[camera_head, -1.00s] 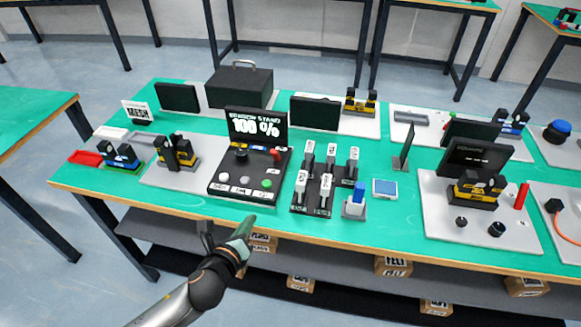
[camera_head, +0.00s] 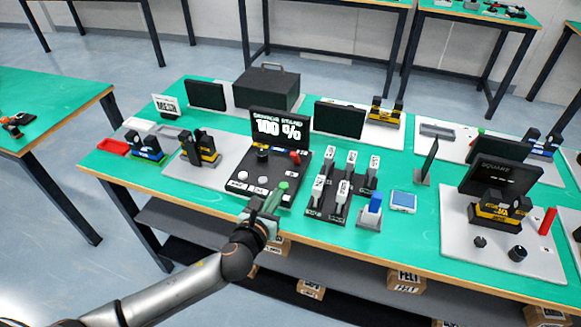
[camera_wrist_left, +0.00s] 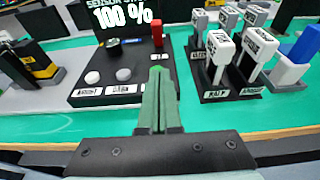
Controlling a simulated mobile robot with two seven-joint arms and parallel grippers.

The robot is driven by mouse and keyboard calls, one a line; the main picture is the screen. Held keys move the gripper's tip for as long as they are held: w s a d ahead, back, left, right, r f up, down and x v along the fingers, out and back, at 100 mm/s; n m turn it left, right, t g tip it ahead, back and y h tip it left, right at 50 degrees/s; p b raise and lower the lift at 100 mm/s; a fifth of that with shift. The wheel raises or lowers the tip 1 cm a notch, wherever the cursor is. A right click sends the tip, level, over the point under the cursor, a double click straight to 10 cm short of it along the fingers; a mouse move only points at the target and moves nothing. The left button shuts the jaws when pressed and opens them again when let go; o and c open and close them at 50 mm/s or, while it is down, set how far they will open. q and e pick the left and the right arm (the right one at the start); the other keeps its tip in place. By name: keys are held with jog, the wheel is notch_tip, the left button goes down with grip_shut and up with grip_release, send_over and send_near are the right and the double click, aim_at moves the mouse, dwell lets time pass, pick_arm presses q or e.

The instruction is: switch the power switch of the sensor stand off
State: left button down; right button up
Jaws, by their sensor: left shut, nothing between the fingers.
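The sensor stand (camera_head: 240,180) is a black panel with a screen (camera_head: 280,127) reading 100 % at its back. A red switch (camera_head: 296,157) stands up at its right edge, and it also shows in the wrist view (camera_wrist_left: 157,33). A dark knob (camera_head: 262,155) and pale buttons (camera_head: 243,175) are on the panel. My left gripper (camera_head: 274,198) is shut and empty, with its green fingers over the stand's front right corner. In the wrist view the fingertips (camera_wrist_left: 158,72) point toward the red switch, apart from it. The fingers hide the front right button area. My right gripper is not in view.
A rack of white-topped levers (camera_head: 341,187) stands close to the right of the stand. A blue-topped block (camera_head: 370,210) and a small blue-screened device (camera_head: 403,201) are farther right. A grey plate with a black-and-yellow unit (camera_head: 208,155) is on the left. The green table's front edge is clear.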

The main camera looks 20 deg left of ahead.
aim_at(287, 185)
pick_arm(q)
jog(key=b+x, duration=0.1)
jog(key=x, duration=0.7)
jog(key=shift+w+r+p, duration=0.3)
jog(key=shift+w+r, duration=0.55)
jog(key=shift+w, duration=0.2)
jog(key=shift+w+r, duration=0.25)
jog(key=shift+w, duration=0.25)
jog(key=shift+w, duration=0.1)
